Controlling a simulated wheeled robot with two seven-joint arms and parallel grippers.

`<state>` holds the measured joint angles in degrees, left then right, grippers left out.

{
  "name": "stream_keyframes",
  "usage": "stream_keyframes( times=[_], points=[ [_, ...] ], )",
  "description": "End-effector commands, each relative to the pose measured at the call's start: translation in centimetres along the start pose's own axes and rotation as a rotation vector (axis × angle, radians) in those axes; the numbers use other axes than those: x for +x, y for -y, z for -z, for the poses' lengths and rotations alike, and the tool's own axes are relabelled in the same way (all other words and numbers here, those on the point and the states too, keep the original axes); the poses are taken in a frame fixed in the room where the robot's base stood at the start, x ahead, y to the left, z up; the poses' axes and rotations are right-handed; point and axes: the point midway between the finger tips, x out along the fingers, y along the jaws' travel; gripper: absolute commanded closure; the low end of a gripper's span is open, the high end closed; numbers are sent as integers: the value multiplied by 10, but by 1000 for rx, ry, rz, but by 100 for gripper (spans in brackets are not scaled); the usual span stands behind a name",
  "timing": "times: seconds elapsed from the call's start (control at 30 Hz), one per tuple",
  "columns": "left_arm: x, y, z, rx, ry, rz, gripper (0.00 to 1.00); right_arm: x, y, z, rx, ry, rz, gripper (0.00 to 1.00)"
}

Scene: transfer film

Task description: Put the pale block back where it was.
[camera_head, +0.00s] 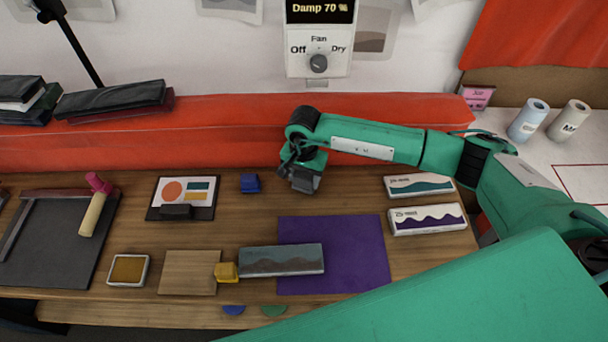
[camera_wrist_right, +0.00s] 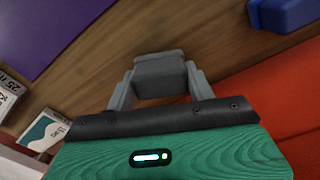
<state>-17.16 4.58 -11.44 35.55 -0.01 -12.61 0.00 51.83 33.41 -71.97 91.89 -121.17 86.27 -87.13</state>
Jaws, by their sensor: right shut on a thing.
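My right gripper (camera_head: 304,180) is over the back middle of the wooden table, fingers pointing down. In the right wrist view my right gripper (camera_wrist_right: 160,80) is shut on a small grey block (camera_wrist_right: 158,64), its fingers on either side. This is the only block I see that could be the pale one; it looks mid-grey here. A blue block (camera_head: 250,183) lies left of the gripper, and it also shows in the wrist view (camera_wrist_right: 284,12). A yellow block (camera_head: 227,271) sits between a pale wooden square (camera_head: 186,273) and a grey patterned slab (camera_head: 281,260). My left gripper is not in view.
A purple sheet (camera_head: 352,240) lies partly under the slab. Two white boxes (camera_head: 427,219) stand at the right. A picture card (camera_head: 184,192), an ink pad (camera_head: 128,270) and a roller (camera_head: 95,205) are at the left. A red ledge (camera_head: 230,125) runs behind the table.

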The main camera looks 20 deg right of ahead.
Motion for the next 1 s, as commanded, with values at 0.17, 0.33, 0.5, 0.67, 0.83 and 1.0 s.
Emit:
stream_keyframes(
  times=[0.17,0.33,0.5,0.67,0.83,1.0],
  points=[
    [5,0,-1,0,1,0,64,4,0,0,0,-1,0,67],
    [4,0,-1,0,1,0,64,2,0,0,1,0,0,24],
    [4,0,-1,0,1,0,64,2,0,0,1,0,0,24],
    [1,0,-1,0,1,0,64,0,0,0,1,0,-1,24],
    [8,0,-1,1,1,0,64,-18,0,1,0,-3,3,24],
    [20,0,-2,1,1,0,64,-55,1,1,0,-4,3,24]
  ],
)
